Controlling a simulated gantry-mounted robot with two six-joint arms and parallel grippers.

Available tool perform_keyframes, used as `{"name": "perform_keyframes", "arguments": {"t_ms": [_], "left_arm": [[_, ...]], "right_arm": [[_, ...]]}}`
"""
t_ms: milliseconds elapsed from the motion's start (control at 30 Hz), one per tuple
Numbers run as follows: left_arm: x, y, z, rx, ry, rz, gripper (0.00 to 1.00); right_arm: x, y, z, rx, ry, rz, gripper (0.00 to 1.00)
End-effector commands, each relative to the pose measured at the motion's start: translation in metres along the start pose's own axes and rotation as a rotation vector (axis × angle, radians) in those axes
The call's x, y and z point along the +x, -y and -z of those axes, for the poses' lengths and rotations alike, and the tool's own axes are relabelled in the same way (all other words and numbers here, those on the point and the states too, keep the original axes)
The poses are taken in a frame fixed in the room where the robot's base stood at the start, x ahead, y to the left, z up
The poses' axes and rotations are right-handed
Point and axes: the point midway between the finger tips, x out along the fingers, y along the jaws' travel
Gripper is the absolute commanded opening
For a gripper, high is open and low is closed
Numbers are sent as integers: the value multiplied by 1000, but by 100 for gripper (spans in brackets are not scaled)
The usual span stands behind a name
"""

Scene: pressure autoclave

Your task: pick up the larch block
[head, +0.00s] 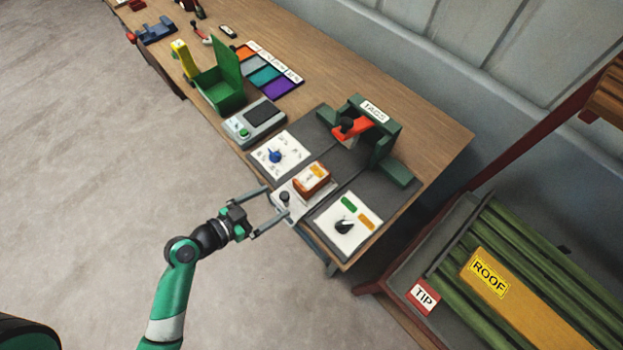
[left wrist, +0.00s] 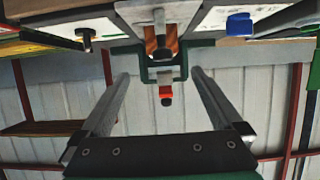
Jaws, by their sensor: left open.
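A small orange-brown block with a pale label (head: 313,179), which looks like the larch block, sits on a white plate (head: 318,201) with a black knob (head: 285,198) near the table's front edge. My left gripper (head: 281,204) is open and empty, with its fingertips at the front of that plate near the knob, short of the block. In the left wrist view my left gripper (left wrist: 159,75) shows two parted fingers with nothing held between them. An orange-brown patch (left wrist: 151,42) shows ahead, partly hidden by a dark post; I cannot tell if it is the block. My right gripper is not in view.
White dial panels lie on either side, one with a blue knob (head: 275,156), one with a black knob (head: 344,227). A green stand marked TAGS (head: 384,133) with a red lever (head: 352,127) stands behind. A rack of green bars (head: 540,265) is at right.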

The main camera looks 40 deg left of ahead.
Motion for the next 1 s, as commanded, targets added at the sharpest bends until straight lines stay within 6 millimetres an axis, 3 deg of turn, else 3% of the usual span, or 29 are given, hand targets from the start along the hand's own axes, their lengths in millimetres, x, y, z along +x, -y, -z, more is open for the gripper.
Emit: {"name": "perform_keyframes", "arguments": {"t_ms": [300, 533, 800, 1000], "left_arm": [[55, 0, 1, 4, -1, -4, 100], [64, 1, 1, 4, -1, -2, 100], [107, 5, 3, 5, -1, -3, 100], [112, 5, 3, 4, -2, -2, 100]], "right_arm": [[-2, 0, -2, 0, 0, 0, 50], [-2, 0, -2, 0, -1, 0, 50], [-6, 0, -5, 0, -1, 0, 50], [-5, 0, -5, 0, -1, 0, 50]]}}
